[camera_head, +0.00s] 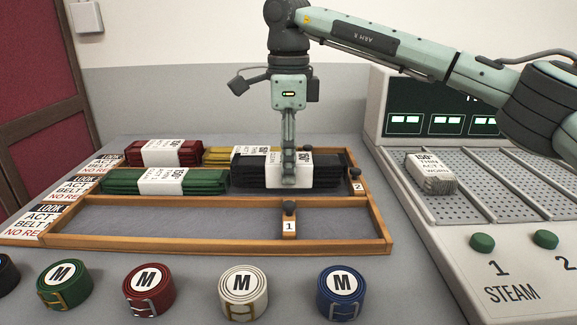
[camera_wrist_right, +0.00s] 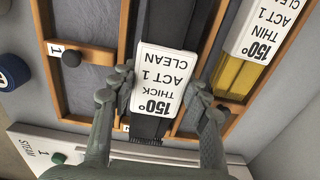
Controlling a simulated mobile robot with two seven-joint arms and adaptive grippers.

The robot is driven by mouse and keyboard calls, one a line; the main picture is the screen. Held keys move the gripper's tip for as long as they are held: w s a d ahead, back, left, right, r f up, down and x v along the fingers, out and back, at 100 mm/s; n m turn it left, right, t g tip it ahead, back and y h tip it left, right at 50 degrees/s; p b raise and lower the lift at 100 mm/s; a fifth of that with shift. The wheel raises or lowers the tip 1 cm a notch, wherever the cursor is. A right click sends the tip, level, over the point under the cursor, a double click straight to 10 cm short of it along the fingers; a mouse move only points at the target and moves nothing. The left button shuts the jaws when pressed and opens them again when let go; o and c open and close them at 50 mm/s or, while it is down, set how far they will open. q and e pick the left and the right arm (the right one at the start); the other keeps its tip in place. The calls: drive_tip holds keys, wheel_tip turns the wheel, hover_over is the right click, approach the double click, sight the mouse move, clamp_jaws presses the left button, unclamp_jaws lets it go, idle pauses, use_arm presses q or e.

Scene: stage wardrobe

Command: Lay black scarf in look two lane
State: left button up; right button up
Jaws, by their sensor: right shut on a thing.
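The black scarf (camera_head: 250,172), folded with a white label band, is at the right part of the middle lane, beside the green scarf (camera_head: 120,181). My right gripper (camera_head: 288,172) points down and is shut on it. In the right wrist view the two fingers (camera_wrist_right: 158,98) sit on either side of the scarf's label (camera_wrist_right: 166,80), which reads thick, act 1, clean. The wooden lane tray (camera_head: 215,246) has a tag 2 (camera_head: 357,188) at the middle lane's right end. I cannot tell whether the scarf rests fully on the lane floor. My left gripper is not in view.
The front lane is empty apart from the knobbed tag 1 (camera_head: 289,225). Red (camera_head: 140,153) and yellow (camera_head: 225,155) scarves lie in the back lane. Several rolled belts, including a white one (camera_head: 243,293), line the front. A steam unit (camera_head: 480,222) with a grey bundle (camera_head: 432,174) stands right.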

drive_tip(key=shift+f, duration=0.8)
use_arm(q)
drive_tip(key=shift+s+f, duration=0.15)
use_arm(e)
drive_tip(key=o, duration=0.9)
drive_tip(key=shift+f, duration=0.1)
drive_tip(key=shift+c, duration=0.2)
drive_tip(key=o, duration=0.4)
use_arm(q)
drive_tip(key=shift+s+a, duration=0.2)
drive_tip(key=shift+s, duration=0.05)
